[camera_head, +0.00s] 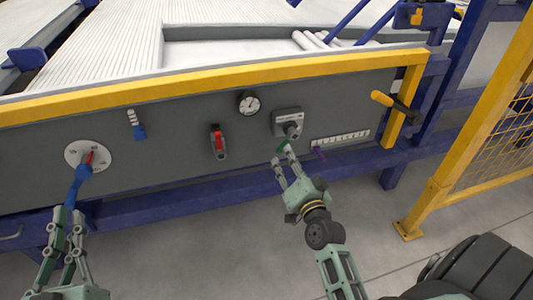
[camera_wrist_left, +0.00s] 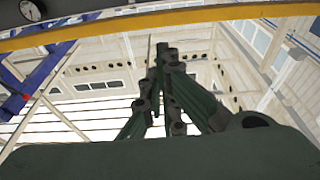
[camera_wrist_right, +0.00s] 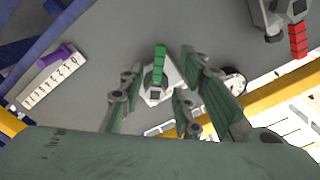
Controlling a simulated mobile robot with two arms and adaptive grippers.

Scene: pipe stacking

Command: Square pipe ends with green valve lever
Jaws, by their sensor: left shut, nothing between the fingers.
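The green valve lever (camera_head: 283,146) sticks out from a grey square-plated valve (camera_head: 287,123) on the dark panel. In the right wrist view the green lever (camera_wrist_right: 160,62) stands between my spread fingers. My right gripper (camera_head: 284,157) is open, its fingertips close to the lever; I cannot tell whether they touch it. My left gripper (camera_head: 66,214) is shut and empty, just below the blue handle (camera_head: 78,182) of the round dial. The left wrist view shows its fingers (camera_wrist_left: 165,50) together. White pipes (camera_head: 312,40) lie on the bed behind the panel, some with ends uneven.
The panel also carries a red lever (camera_head: 217,141), a gauge (camera_head: 249,102), a blue switch (camera_head: 138,131) and a numbered scale with a purple slider (camera_head: 319,153). A yellow rail (camera_head: 200,81) tops it. A yellow fence (camera_head: 470,130) stands right. Floor in front is clear.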

